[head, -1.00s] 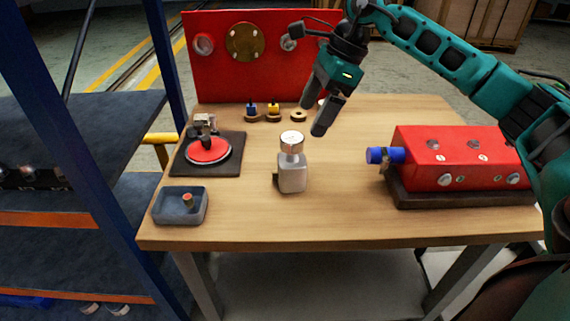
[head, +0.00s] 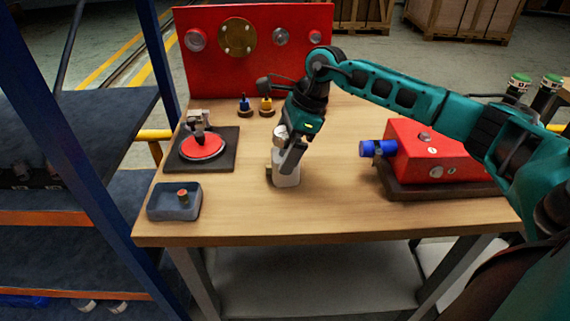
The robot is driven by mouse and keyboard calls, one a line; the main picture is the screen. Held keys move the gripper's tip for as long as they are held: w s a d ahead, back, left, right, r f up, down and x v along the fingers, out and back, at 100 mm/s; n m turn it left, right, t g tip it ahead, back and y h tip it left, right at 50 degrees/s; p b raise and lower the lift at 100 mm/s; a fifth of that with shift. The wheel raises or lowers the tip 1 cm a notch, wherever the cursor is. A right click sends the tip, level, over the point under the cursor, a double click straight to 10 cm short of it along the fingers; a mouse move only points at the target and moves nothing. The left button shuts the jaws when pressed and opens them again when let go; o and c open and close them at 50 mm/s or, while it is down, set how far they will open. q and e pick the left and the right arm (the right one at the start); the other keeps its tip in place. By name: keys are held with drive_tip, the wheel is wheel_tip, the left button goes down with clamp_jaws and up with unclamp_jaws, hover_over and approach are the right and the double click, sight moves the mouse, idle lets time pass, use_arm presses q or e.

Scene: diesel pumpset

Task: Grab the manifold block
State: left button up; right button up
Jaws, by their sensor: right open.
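The manifold block, which I take to be the pale grey block (head: 286,181) with a round white-faced gauge on top, stands upright near the middle of the wooden table. My right gripper (head: 287,160) reaches down over it from above. One dark finger shows in front of the block's upper part, and the gauge is partly covered. The gripper is open; whether the fingers touch the block I cannot tell. My left gripper is not in view.
A red pump housing (head: 424,150) with a blue end stands at the right. A grey tray (head: 157,212) holds a small part at front left. A red disc fixture (head: 201,147) is at left. A red panel (head: 205,72) stands behind. The front middle is clear.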

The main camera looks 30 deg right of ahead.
clamp_jaws()
drive_tip(key=shift+r, duration=0.15)
idle(0.7)
